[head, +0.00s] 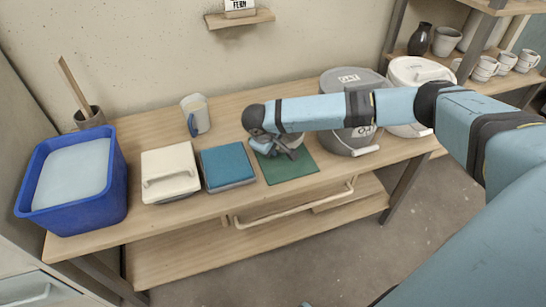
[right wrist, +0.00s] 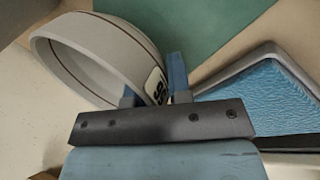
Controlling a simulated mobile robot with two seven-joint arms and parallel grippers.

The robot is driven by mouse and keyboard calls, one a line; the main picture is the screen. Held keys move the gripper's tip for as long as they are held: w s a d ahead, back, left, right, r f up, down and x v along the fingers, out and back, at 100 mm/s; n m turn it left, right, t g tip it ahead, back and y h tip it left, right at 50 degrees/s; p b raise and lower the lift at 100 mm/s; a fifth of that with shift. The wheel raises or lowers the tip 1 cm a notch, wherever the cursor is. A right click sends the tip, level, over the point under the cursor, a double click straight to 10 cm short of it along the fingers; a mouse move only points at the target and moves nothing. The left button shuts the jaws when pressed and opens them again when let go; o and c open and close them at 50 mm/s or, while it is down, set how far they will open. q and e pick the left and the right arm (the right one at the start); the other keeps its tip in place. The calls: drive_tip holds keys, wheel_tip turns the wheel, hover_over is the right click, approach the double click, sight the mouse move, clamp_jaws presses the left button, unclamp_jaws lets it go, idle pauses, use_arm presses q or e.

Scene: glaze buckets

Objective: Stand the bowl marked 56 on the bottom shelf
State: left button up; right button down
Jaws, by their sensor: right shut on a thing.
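The bowl (right wrist: 105,60) is pale grey-white with a thin dark line near its rim. It bears a white label (right wrist: 157,86) with dark digits, partly hidden by a finger and hard to read. My right gripper (right wrist: 154,85) is shut on the bowl's wall, a finger on either side. In the head view, my right gripper (head: 275,147) is over the green mat (head: 289,168) on the worktable, and the arm hides most of the bowl. I cannot tell whether the bowl touches the mat. The bottom shelf (head: 190,258) is the board under the tabletop. My left gripper is out of view.
A pale rail (head: 290,211) runs along the table front. The bottom shelf's left part looks bare.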

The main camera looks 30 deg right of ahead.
sight(276, 160)
wheel_tip(276, 160, down, 4)
drive_tip(key=shift+b, duration=0.4)
drive_tip(key=c, duration=1.3)
unclamp_jaws()
drive_tip(key=shift+c, duration=0.2)
